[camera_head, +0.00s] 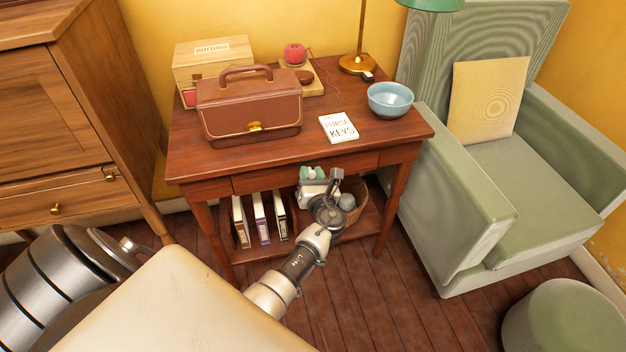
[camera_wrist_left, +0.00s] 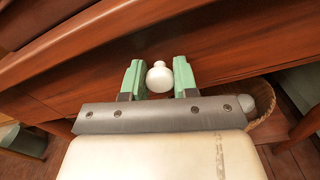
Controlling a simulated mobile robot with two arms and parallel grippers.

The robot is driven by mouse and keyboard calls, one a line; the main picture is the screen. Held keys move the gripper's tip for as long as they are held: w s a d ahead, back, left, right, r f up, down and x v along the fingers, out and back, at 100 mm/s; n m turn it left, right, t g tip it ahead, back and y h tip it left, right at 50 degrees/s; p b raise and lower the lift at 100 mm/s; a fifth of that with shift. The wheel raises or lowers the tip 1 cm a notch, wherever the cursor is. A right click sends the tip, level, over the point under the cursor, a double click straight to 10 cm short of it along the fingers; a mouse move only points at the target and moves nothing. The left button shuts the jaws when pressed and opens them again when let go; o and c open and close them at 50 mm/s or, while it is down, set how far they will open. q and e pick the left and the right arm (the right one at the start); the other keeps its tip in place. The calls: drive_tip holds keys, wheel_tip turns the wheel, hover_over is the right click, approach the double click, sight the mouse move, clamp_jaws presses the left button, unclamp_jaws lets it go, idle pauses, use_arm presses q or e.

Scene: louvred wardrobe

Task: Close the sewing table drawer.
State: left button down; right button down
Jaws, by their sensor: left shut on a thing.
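The sewing table (camera_head: 252,157) is reddish-brown wood, with a drawer front (camera_head: 270,178) under its top. The drawer front looks about flush with the table's front; I cannot tell if a small gap is there. In the left wrist view, a round white knob (camera_wrist_left: 159,80) sits on the drawer front (camera_wrist_left: 225,58). My left gripper (camera_head: 314,172) is at the drawer front in the head view. In the wrist view, its green fingers (camera_wrist_left: 158,70) stand on either side of the knob, shut on it. My right gripper is not in view.
A brown sewing bag (camera_head: 250,110), a book (camera_head: 338,127), a blue bowl (camera_head: 390,98) and a lamp (camera_head: 358,62) stand on the tabletop. Books (camera_head: 261,218) and a basket (camera_head: 354,190) are on the lower shelf. A green armchair (camera_head: 460,190) stands close at right, a wooden cabinet (camera_head: 60,120) at left.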

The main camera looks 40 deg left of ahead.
use_arm(q)
drive_tip(key=c, duration=1.1)
unclamp_jaws()
drive_tip(key=shift+w+a+r, duration=0.1)
drive_tip(key=shift+a, duration=0.05)
drive_tip(key=shift+c, duration=0.2)
drive_tip(key=shift+o, duration=1.4)
drive_tip(key=shift+w, duration=0.1)
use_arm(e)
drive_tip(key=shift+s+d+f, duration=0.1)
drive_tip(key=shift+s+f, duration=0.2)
use_arm(q)
drive_tip(key=shift+a, duration=0.1)
drive_tip(key=shift+s, duration=0.25)
drive_tip(key=p+v, duration=0.1)
drive_tip(key=v, duration=1)
drive_tip(key=shift+w+d, duration=0.25)
drive_tip(key=shift+w, duration=0.05)
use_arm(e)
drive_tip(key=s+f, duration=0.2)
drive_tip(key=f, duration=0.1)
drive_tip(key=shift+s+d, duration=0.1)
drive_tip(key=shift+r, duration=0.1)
